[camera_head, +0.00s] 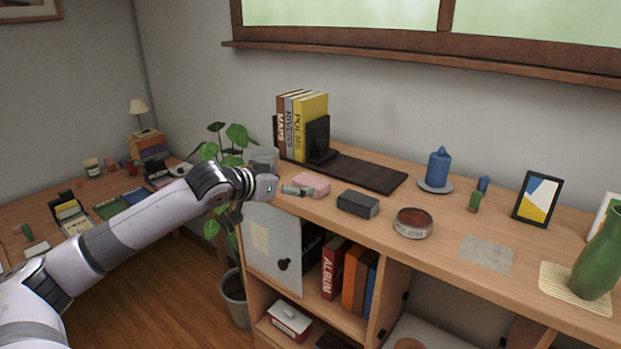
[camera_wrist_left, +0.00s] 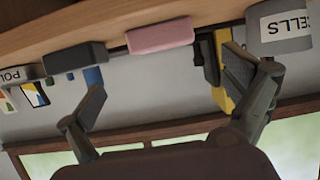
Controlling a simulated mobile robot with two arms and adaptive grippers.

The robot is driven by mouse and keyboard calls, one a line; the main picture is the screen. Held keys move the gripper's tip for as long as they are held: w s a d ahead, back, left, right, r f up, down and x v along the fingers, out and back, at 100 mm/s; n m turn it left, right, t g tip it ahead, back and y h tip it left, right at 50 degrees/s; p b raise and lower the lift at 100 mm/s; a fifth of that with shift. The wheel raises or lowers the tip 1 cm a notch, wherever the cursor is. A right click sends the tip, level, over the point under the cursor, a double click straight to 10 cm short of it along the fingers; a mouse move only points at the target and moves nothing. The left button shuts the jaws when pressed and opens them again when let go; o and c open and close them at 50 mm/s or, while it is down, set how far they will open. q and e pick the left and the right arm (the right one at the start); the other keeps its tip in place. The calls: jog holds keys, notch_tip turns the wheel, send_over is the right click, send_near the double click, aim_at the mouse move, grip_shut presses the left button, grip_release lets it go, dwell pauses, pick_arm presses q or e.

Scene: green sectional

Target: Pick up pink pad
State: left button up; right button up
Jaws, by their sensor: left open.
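The pink pad (camera_head: 314,183) is a small rounded block lying on the wooden shelf top near its front edge. In the left wrist view, which is upside down, the pink pad (camera_wrist_left: 160,36) lies past the fingertips, between them across the picture. My left gripper (camera_head: 265,203) is in front of the shelf edge, left of the pad, and partly overlaps it in the head view. In the wrist view my left gripper (camera_wrist_left: 168,78) has its fingers wide apart with nothing between them. My right gripper is out of view.
A dark grey block (camera_head: 357,204) sits just right of the pad, with a round tin (camera_head: 413,224) farther right. A grey cup (camera_head: 264,157) stands to the left. A dark mat (camera_head: 370,174) with books (camera_head: 300,125) is behind. An open cabinet door (camera_head: 272,245) hangs below.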

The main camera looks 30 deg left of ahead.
aim_at(311, 180)
pick_arm(q)
jog(key=p+x, duration=0.1)
jog(key=x, duration=0.4)
jog(key=shift+p, duration=0.35)
jog(key=shift+w+p, duration=0.45)
jog(key=shift+w, duration=0.05)
jog(key=p+x, duration=0.2)
jog(key=x, duration=0.2)
jog(key=shift+a, duration=0.15)
jog(key=shift+w+f, duration=0.15)
jog(key=shift+w, duration=0.1)
jog(key=shift+s, duration=0.1)
jog(key=shift+c, duration=0.3)
jog(key=shift+c, duration=0.7)
jog(key=c, duration=0.9)
